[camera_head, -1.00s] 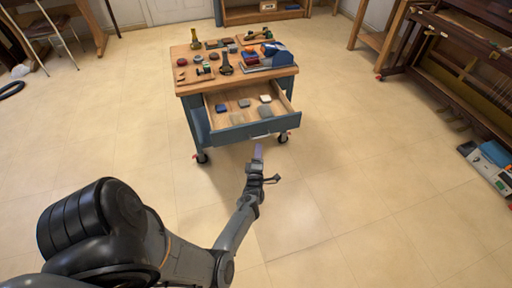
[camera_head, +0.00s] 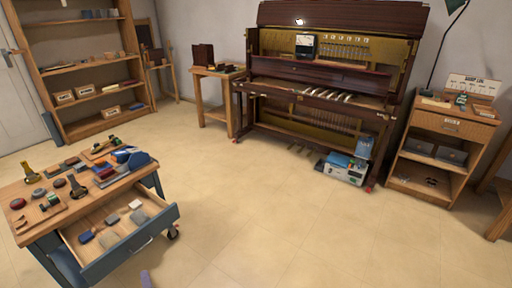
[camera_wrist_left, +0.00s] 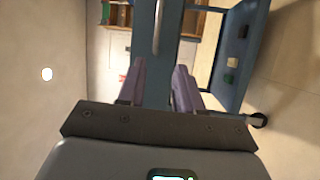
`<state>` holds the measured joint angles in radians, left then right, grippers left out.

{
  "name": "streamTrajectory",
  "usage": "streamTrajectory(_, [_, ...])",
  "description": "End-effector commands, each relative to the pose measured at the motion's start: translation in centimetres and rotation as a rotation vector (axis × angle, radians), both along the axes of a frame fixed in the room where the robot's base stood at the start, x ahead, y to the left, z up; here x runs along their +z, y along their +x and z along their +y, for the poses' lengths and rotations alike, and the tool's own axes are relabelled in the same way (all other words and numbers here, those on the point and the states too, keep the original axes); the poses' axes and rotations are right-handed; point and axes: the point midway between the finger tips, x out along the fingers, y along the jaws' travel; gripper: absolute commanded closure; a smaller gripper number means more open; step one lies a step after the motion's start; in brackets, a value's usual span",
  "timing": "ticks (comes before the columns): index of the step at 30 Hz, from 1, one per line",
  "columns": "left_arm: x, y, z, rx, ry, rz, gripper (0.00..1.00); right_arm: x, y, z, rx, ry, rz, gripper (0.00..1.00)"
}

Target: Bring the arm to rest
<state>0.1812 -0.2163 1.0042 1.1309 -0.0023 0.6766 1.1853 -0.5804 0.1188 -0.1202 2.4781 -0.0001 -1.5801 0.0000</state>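My left gripper shows in the left wrist view (camera_wrist_left: 160,82), with its two purple fingers apart and nothing held between them. The blue drawer front (camera_wrist_left: 150,55) with its pale handle stands beyond the fingertips. In the head view only a purple fingertip of the left gripper (camera_head: 146,279) shows at the bottom edge, below the pulled-out drawer (camera_head: 132,250) of the blue trolley. The rest of my left arm is out of the head view. My right gripper is in neither view.
The trolley's wooden top (camera_head: 100,187) holds several tools and small parts. An opened upright piano (camera_head: 325,75) stands at the back, with a shelf unit (camera_head: 72,65) to its left and a wooden cabinet (camera_head: 445,135) to its right. The middle floor (camera_head: 290,220) is clear.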

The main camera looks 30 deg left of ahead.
Motion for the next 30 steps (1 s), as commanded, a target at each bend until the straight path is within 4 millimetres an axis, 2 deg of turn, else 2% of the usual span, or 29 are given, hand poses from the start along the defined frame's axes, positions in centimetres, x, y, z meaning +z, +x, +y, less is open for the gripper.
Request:
streamTrajectory(1, [1.0, -1.5, 0.4, -0.004, 0.011, 0.033, 0.65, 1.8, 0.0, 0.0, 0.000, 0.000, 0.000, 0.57])
streamTrajectory(3, [2.2, -2.9, 0.5, -0.034, 0.041, 0.077, 0.65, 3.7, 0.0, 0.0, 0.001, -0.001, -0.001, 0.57])
streamTrajectory(5, [4.9, -3.6, 0.8, -0.074, 0.096, 0.104, 0.65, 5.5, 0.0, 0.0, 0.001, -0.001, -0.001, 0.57])
streamTrajectory(8, [11.1, -3.4, 0.3, -0.183, 0.200, 0.144, 0.65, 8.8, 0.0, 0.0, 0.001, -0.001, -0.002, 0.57])
streamTrajectory(9, [13.6, -2.7, -0.4, -0.242, 0.228, 0.175, 0.65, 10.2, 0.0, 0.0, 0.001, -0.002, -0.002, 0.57])
streamTrajectory(11, [17.0, -1.4, -2.3, -0.339, 0.263, 0.254, 0.65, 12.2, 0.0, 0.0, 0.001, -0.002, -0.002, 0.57])
streamTrajectory(12, [19.1, -0.3, -4.2, -0.409, 0.283, 0.321, 0.65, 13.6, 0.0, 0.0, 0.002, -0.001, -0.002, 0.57])
streamTrajectory(14, [21.4, 1.0, -7.6, -0.514, 0.310, 0.437, 0.65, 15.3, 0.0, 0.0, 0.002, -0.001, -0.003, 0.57])
streamTrajectory(15, [22.5, 1.6, -10.0, -0.578, 0.327, 0.517, 0.65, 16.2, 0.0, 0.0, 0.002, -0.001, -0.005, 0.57])
streamTrajectory(19, [25.4, 2.0, -18.4, -0.782, 0.386, 0.773, 0.65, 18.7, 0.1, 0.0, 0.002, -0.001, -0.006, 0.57])
streamTrajectory(24, [28.4, -0.8, -28.5, -1.040, 0.489, 1.091, 0.65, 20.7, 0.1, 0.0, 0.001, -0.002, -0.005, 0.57])
streamTrajectory(27, [30.0, -3.4, -32.9, -1.183, 0.567, 1.258, 0.65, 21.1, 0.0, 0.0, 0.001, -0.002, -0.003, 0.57])
streamTrajectory(30, [31.3, -5.7, -35.7, -1.303, 0.648, 1.398, 0.65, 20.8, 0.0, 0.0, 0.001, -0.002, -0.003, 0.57])
